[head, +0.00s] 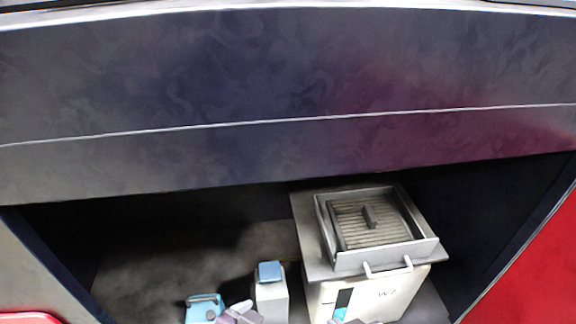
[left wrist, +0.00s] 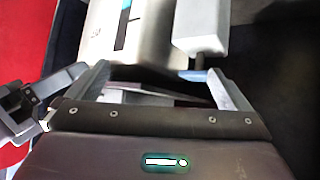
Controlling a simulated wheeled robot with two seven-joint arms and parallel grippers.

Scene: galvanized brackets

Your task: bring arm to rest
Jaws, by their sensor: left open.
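My left gripper (left wrist: 158,76) is in the left wrist view with its two pale fingers spread apart. Nothing is clearly held between them. A white box (left wrist: 140,35) and a smaller white container (left wrist: 200,30) show beyond the fingertips. Mauve-grey parts at the bottom edge of the head view (head: 240,313) look like part of my arm and are mostly cut off. A dark jointed part with a grey finger (left wrist: 62,78) at the left of the wrist view seems to be my right gripper. I cannot tell how far it is open.
A white box (head: 375,297) carries a grey tray with a ribbed insert (head: 375,222) inside a dark recess. Left of it stand a white container with a blue cap (head: 271,295) and a blue jug (head: 204,308). A broad dark panel (head: 280,95) overhangs the recess.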

